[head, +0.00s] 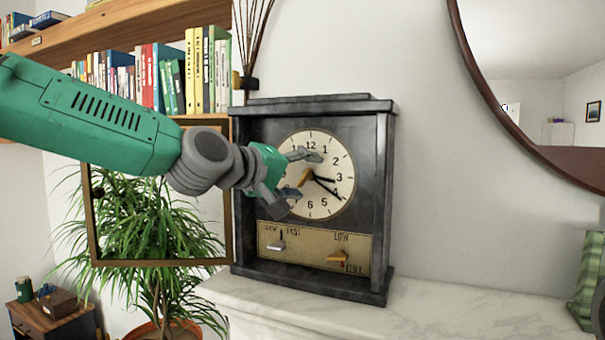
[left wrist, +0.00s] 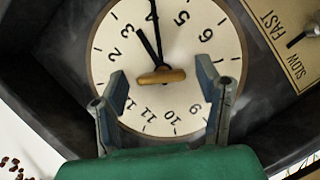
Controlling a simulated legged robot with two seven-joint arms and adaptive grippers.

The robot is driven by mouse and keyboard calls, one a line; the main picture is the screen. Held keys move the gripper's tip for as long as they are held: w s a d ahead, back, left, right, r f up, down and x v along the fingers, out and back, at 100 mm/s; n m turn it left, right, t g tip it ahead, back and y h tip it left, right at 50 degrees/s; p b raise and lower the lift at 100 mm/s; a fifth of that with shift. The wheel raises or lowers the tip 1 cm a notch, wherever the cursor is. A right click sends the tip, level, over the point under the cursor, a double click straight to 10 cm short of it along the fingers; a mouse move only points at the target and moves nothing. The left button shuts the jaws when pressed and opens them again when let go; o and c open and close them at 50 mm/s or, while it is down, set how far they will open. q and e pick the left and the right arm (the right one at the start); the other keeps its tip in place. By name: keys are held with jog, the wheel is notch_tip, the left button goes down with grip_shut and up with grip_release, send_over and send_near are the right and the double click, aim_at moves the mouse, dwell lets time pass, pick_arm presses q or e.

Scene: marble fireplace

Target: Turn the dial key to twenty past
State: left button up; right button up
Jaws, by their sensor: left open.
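The brass dial key (head: 304,178) sits at the centre of the round white clock face (head: 325,140) in a dark mantel clock (head: 377,150). In the left wrist view the key (left wrist: 161,76) lies crosswise below the hands' pivot. The long hand (left wrist: 157,35) points at about the 4, and the short hand (left wrist: 146,45) points between 3 and 4. My left gripper (head: 306,173) is open in front of the face. In the left wrist view its fingers (left wrist: 161,82) stand on either side of the key, with gaps. My right gripper is not in view.
Below the face, a brass panel (head: 305,238) carries a slow/fast lever (head: 276,247) and a low/full lever (head: 338,257). The clock stands on a marble mantel (head: 440,300). A plant (head: 150,220) and bookshelf (head: 140,45) are left; a round mirror (head: 490,85) hangs right.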

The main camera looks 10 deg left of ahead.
pick_arm(q)
jog(key=v, duration=1.2)
jog(key=shift+d+r, duration=0.1)
jog(key=shift+r, duration=0.05)
